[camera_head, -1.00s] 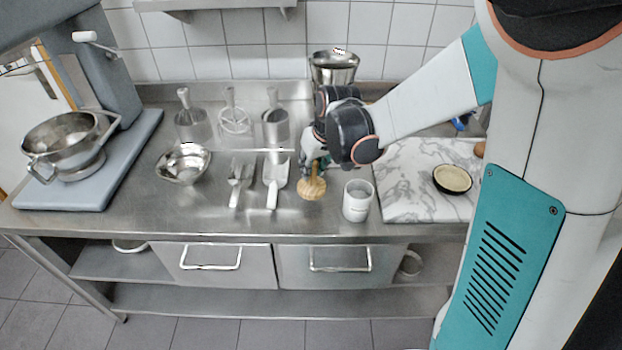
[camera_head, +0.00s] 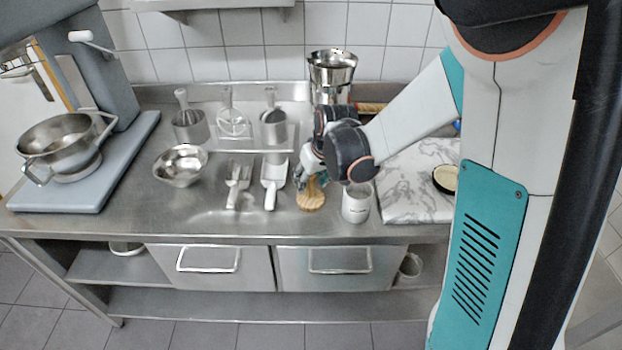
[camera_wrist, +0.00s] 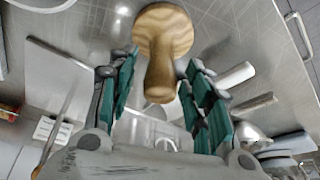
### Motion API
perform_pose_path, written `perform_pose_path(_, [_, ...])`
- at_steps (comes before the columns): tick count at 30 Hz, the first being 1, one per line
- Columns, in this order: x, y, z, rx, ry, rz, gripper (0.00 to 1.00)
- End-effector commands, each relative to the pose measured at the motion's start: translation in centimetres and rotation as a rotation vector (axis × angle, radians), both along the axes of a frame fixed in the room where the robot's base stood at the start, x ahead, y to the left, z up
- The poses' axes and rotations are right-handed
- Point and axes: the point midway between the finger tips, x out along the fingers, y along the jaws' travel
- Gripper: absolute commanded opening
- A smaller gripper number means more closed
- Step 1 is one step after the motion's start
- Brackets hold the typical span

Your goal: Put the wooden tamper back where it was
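The wooden tamper (camera_head: 311,194) is on the steel counter, between the metal scoop (camera_head: 272,180) and the white cup (camera_head: 356,202). Its round base shows in the head view, while my gripper (camera_head: 309,174) hides its upper part. In the wrist view the tamper (camera_wrist: 165,35) points its handle between the two fingers of my gripper (camera_wrist: 161,68). The fingers are apart, with a gap showing on each side of the handle. Whether the base rests flat on the counter is hard to tell.
A fork-like utensil (camera_head: 237,183) and a metal bowl (camera_head: 181,165) lie to the left. A tall metal container (camera_head: 332,72) stands behind my arm. The front counter strip left of the tamper is free.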

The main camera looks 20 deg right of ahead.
Motion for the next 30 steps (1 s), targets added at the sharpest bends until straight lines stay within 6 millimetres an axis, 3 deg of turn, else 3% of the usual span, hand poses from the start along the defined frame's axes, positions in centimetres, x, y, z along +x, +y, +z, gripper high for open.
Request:
perform_pose_path(11, [-0.2,-0.1,1.1,0.0,0.0,0.0,0.46])
perform_pose_path(24, [-3.2,-0.9,8.9,0.0,0.0,-0.001,0.46])
perform_pose_path(30, [-3.9,-1.1,11.0,0.0,0.0,0.0,0.46])
